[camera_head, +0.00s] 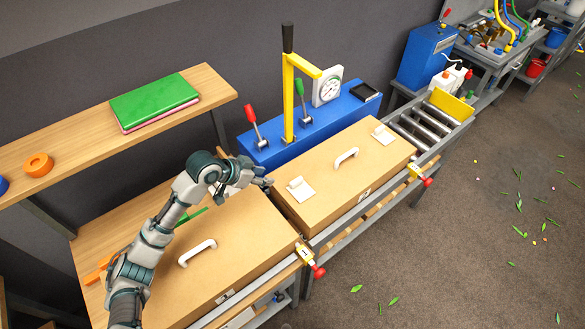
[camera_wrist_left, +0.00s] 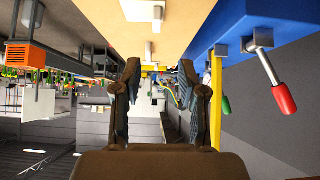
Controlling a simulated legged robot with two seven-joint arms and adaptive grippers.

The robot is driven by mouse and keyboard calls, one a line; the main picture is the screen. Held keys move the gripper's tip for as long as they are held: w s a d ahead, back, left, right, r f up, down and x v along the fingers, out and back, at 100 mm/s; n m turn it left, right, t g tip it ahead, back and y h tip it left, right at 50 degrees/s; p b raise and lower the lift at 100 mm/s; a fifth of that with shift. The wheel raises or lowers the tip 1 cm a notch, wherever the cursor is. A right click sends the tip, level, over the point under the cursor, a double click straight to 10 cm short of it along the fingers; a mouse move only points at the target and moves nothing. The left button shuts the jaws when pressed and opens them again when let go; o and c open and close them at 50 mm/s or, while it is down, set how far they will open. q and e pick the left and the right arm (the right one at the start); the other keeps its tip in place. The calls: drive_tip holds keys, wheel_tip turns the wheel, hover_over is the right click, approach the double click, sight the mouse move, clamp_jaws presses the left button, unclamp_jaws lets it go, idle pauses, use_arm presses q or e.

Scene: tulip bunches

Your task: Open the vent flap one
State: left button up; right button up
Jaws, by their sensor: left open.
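Two tan wooden boxes stand side by side, the near box (camera_head: 240,250) and the far box (camera_head: 345,180). The far box has a small white flap (camera_head: 301,190) at its left end and another white flap (camera_head: 384,134) at its right end. Both lie flat. No label tells which is vent flap one. My left gripper (camera_head: 265,183) is open and empty, over the gap between the boxes; my wrist hides part of the near box's back edge. In the left wrist view the open fingers (camera_wrist_left: 160,72) have nothing between them, and a white fitting (camera_wrist_left: 142,10) shows on a tan surface.
Behind the boxes is a blue unit (camera_head: 255,150) with a yellow column, gauge, red lever (camera_head: 250,113) and green lever (camera_head: 300,88). A shelf (camera_head: 70,145) bears a green book (camera_head: 153,102). Red-knobbed latches (camera_head: 318,271) stick out in front.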

use_arm(q)
approach(296, 180)
drive_tip(key=p+x, duration=0.1)
drive_tip(key=x, duration=0.8)
drive_tip(key=shift+w+d+f, duration=0.2)
drive_tip(key=shift+w+f, duration=0.1)
drive_tip(key=shift+f, duration=0.2)
drive_tip(key=shift+d, duration=0.1)
drive_tip(key=shift+d, duration=0.1)
drive_tip(key=shift+c, duration=0.9)
drive_tip(key=shift+d, duration=0.1)
clamp_jaws()
